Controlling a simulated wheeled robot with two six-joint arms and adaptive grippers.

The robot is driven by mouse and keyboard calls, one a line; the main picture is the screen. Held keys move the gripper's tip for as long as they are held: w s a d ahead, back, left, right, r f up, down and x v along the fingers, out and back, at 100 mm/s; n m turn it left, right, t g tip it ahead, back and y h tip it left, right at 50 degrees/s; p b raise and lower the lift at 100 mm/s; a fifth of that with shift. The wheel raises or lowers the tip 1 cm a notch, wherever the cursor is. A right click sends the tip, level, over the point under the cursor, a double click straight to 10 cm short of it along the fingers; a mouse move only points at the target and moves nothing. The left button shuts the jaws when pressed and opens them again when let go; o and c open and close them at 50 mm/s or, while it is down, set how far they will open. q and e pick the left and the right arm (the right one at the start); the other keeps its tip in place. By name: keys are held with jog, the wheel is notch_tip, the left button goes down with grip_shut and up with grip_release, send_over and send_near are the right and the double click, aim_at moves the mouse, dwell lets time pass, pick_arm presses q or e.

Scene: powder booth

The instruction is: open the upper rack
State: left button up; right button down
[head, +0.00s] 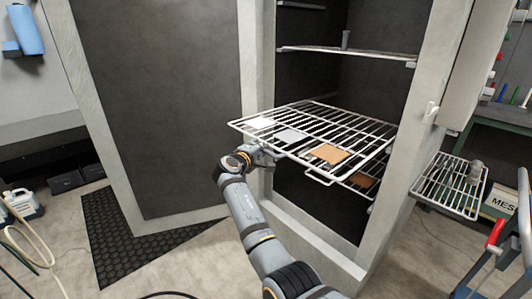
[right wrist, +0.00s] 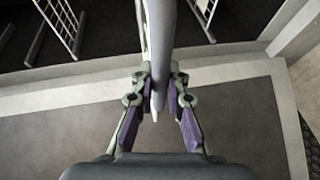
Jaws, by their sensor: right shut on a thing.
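The upper rack (head: 368,128) is a wire rack that juts well out of the open grey cabinet, roughly level. The exact contact is partly hidden. My left gripper is not in view.
A lower rack (head: 352,187) with a brown plate (head: 362,180) sits beneath. A shelf (head: 380,55) with a small cup (head: 345,39) is above. The dark door panel (head: 160,100) stands left; a wire shelf (head: 440,190) hangs right. Floor (head: 190,255) in front is mostly clear.

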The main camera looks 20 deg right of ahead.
jog(key=c, duration=1.3)
grip_release()
jog(key=shift+c, duration=0.2)
